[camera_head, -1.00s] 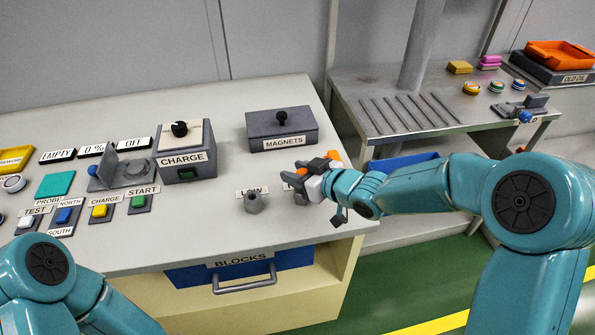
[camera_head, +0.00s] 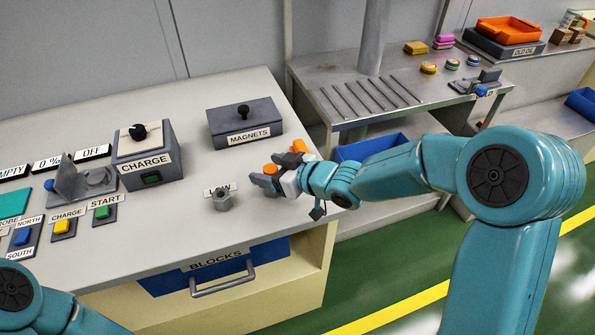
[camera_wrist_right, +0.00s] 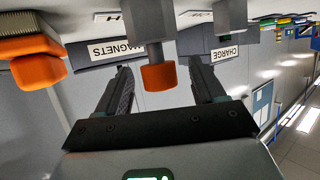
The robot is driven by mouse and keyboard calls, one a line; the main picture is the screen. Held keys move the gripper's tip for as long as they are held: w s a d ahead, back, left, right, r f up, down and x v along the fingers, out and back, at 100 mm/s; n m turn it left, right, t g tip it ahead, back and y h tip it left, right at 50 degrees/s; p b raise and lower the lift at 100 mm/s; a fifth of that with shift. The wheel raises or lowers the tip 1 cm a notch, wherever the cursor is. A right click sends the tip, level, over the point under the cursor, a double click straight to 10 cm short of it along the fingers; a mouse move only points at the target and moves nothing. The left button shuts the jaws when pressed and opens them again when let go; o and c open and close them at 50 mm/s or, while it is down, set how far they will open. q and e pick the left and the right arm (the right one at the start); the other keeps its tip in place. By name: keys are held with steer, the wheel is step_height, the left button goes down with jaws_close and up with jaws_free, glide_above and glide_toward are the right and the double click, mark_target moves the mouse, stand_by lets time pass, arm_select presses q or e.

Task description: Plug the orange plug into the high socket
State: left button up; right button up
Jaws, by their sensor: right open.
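My right gripper (camera_head: 268,180) is open at the front right of the bench top. In the right wrist view its two fingers (camera_wrist_right: 158,90) stand apart on either side of an orange plug (camera_wrist_right: 158,77). The plug sits on the end of a grey post, with a gap to each finger. The orange also shows at the gripper in the head view (camera_head: 270,168). The post's label is partly hidden in the wrist view, starting with H; how deep the plug sits cannot be told. The grey low socket (camera_head: 222,201) stands empty to the left. My left gripper is out of view.
A second orange-topped piece (camera_wrist_right: 38,70) stands beside the gripper. The MAGNETS box (camera_head: 245,122) and CHARGE box (camera_head: 147,158) are behind. Several buttons lie at left. A blue bin (camera_head: 370,147) and a metal side table (camera_head: 330,112) are at right.

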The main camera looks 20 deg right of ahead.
steer(key=p+v, duration=0.2)
steer(key=v, duration=1.2)
steer(key=shift+s+p, duration=0.15)
steer(key=shift+p, duration=0.25)
steer(key=shift+d, duration=0.15)
